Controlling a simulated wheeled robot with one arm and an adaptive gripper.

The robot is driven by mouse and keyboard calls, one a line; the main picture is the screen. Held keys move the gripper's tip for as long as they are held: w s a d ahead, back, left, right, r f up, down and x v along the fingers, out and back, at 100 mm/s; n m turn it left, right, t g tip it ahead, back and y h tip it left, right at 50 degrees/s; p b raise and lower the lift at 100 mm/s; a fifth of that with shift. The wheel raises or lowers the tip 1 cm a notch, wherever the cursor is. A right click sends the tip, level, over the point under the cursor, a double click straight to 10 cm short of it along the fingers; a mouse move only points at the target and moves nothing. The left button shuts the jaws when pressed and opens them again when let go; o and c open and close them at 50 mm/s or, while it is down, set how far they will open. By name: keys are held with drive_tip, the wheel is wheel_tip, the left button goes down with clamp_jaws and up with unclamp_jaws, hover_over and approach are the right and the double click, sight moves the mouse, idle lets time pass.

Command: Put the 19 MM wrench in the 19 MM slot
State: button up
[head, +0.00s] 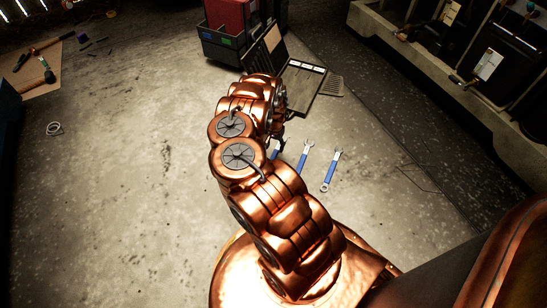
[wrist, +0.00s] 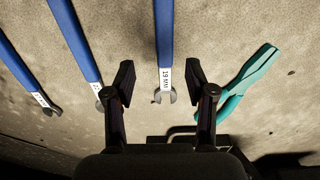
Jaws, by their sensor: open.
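In the wrist view, the 19 MM wrench (wrist: 164,45) has a blue handle, a white "19 MM" label and a grey open end. It lies on the concrete floor. My gripper (wrist: 160,78) is open, with one finger on each side of the wrench's labelled end and a visible gap to both. In the head view my copper arm hides most of the gripper. A dark board with white labels along its edge (head: 306,92) lies beyond the arm and appears to be the slotted holder. Which slot is 19 MM cannot be read there.
Two more blue wrenches (wrist: 77,40) (wrist: 20,70) lie to the left in the wrist view, and teal pliers (wrist: 250,80) lie to the right. A dark crate with a red box (head: 226,38) stands behind the board. The floor to the left is mostly clear.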

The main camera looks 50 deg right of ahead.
sight(273, 156)
drive_tip(key=shift+w+f+b, duration=0.2)
drive_tip(key=shift+f+b, duration=0.85)
drive_tip(key=shift+f, duration=0.9)
drive_tip(key=shift+w+f+b, duration=0.15)
drive_tip(key=shift+f+b, duration=0.9)
drive_tip(key=shift+f, duration=0.85)
drive_tip(key=shift+r, duration=0.1)
clamp_jaws()
